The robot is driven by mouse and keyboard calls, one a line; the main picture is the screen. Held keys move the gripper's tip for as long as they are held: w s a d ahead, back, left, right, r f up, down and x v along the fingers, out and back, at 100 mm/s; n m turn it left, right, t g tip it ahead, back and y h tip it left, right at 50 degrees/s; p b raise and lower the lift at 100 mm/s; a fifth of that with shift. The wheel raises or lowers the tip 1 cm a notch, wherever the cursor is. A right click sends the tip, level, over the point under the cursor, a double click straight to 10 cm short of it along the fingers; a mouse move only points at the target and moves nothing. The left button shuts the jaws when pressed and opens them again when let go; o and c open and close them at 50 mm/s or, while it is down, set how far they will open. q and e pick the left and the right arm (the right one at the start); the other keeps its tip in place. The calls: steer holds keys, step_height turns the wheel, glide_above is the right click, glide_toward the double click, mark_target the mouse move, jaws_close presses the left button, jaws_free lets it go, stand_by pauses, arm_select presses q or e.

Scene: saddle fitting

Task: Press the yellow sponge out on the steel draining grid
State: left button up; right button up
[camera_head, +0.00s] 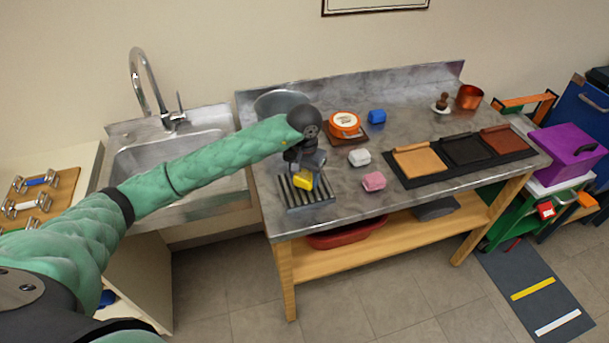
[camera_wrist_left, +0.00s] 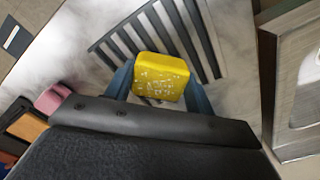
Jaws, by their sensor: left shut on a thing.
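The yellow sponge (camera_head: 303,180) is between the fingers of my left gripper (camera_head: 305,172), which is shut on it. In the left wrist view the sponge (camera_wrist_left: 160,78) shows pale specks on its face, with a blue-grey finger on each side. The steel draining grid (camera_head: 306,193) lies at the left front of the steel table. In the left wrist view the grid's dark bars (camera_wrist_left: 203,40) show behind and beside the sponge. The sponge is over the grid; I cannot tell whether it touches the bars. My right gripper is not in view.
A white sponge (camera_head: 359,157), a pink sponge (camera_head: 374,181) and a blue sponge (camera_head: 376,116) lie right of the grid. An orange round tin (camera_head: 345,123) stands behind. Leather swatches (camera_head: 465,149) lie further right. A sink (camera_head: 170,158) is at left.

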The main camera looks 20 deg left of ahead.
arm_select(q)
steer(key=shift+f, duration=0.25)
stand_by(0.8)
steer(key=shift+r+b, duration=0.4)
steer(key=shift+r, duration=3.15)
